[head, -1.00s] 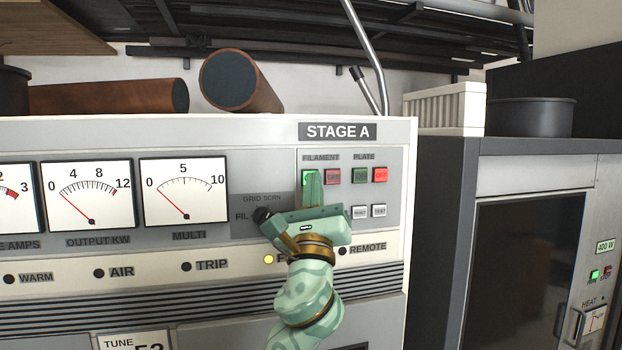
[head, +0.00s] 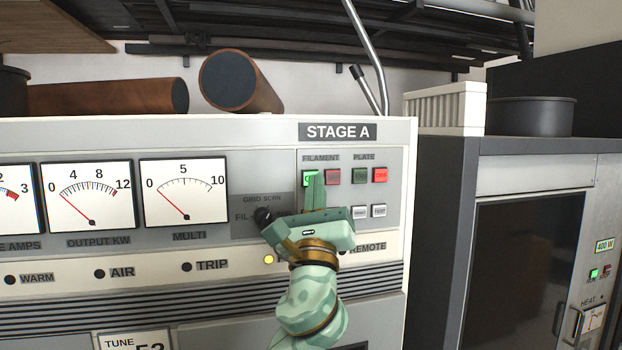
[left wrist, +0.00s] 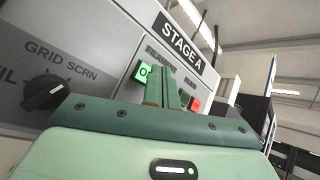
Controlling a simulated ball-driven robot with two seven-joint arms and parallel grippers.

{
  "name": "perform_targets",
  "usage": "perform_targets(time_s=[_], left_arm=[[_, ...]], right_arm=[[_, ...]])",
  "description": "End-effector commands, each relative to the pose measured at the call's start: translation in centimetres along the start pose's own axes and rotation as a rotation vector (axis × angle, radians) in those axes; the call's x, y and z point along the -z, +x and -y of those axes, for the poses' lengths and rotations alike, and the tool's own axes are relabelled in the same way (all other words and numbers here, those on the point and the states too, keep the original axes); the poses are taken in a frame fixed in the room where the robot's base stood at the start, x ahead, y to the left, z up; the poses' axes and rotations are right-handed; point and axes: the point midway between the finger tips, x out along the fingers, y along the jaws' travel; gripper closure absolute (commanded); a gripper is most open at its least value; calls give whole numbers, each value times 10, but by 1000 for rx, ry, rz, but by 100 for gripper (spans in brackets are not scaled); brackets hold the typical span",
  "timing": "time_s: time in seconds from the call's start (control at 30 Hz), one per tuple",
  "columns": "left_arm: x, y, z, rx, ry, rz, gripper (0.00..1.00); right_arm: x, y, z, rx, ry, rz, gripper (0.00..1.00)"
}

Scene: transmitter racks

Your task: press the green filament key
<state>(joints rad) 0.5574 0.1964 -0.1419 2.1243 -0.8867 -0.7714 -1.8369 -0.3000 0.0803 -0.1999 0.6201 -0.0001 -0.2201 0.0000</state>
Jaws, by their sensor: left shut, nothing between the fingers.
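The green filament key (head: 308,177) is lit, under the FILAMENT label on the STAGE A panel. It also shows lit in the left wrist view (left wrist: 146,73), with the fingers covering its right part. My left gripper (head: 315,178) is shut and empty, its fingertips pointing up just in front of the right side of the key. In the left wrist view my left gripper (left wrist: 161,75) stands close to the key; I cannot tell whether it touches. My right gripper is not in view.
A dark red key (head: 332,177) is just right of the fingertips. The plate keys, dark green (head: 360,176) and lit red (head: 380,175), are farther right. A black selector knob (head: 263,215) is left of my gripper. Two white buttons (head: 360,212) (head: 379,211) are right of it.

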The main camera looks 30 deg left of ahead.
Motion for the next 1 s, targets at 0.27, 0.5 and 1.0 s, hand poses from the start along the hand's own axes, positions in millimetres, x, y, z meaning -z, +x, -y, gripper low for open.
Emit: perform_targets(time_s=[0.27, 0.5, 1.0], left_arm=[[-11, -14, 11, 1, -1, -1, 100], [-22, -30, 22, 0, 0, 0, 100], [-25, -35, 25, 0, 0, 0, 100]], right_arm=[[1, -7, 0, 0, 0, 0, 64], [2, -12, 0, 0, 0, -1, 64], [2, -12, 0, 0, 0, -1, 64]])
